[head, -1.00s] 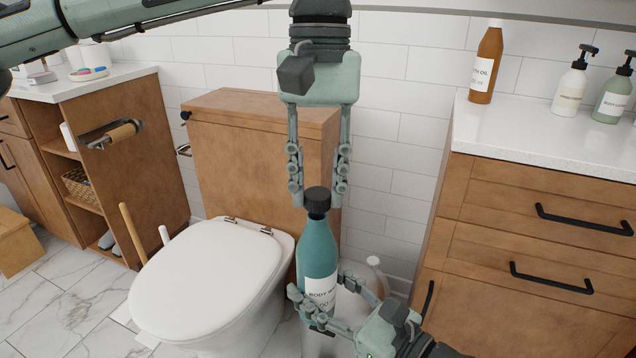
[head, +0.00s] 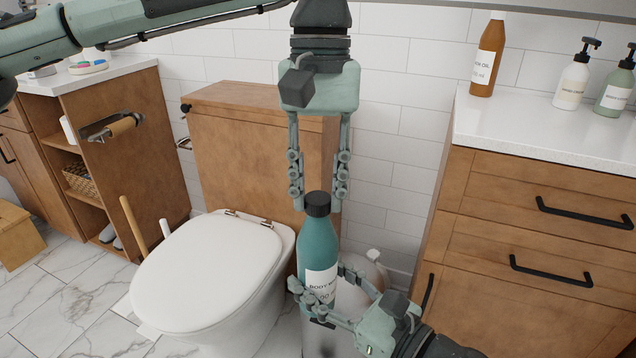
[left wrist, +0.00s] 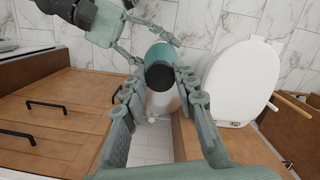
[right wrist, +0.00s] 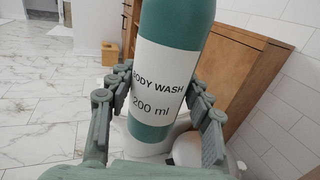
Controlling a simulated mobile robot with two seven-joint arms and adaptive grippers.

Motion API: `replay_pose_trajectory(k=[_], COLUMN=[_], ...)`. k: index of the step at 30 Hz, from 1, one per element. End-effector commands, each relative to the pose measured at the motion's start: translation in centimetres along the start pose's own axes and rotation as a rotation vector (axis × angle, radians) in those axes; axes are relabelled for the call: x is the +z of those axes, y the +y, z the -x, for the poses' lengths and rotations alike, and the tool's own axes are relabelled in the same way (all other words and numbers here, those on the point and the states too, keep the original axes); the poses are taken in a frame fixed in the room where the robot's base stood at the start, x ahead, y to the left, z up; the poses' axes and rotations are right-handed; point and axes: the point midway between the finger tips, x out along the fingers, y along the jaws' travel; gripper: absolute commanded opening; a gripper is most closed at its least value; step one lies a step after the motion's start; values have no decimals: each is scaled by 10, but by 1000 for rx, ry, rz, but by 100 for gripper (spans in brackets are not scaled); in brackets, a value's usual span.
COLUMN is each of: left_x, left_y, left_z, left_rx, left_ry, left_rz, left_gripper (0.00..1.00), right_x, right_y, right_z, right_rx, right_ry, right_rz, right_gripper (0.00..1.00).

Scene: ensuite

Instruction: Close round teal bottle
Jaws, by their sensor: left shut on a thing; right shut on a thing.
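The round teal bottle (head: 318,244) has a white body-wash label and stands upright in the air between my grippers. Its black cap (head: 317,198) sits on the neck, with no visible gap. My left gripper (head: 317,208) points down from above and is shut on the cap, a finger on each side. The left wrist view looks down on the cap (left wrist: 159,77) between the fingers. My right gripper (head: 321,285) comes from the lower right and is shut around the bottle's lower body. The right wrist view shows the teal bottle (right wrist: 150,135) between its fingers.
A white toilet (head: 208,270) stands at left below the bottle. A wooden cabinet with a white counter (head: 545,135) is at right, bearing an amber oil bottle (head: 487,62) and two pump bottles. A low wooden cistern box (head: 250,140) is behind my left gripper.

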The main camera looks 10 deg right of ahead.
Motion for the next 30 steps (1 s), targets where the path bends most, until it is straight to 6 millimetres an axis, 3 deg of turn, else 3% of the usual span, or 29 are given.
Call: replay_pose_trajectory(k=[16, 30], left_x=[-1, -1], left_y=[0, 1], left_z=[-8, -9], left_rx=[-5, -129], left_ry=[0, 1], left_rz=[-46, -1015], left_gripper=[19, 19], right_x=[2, 2], right_y=[0, 0], right_z=[0, 0], right_rx=[1, 1], right_ry=[-3, -3], right_rz=[1, 1], right_gripper=[0, 0])
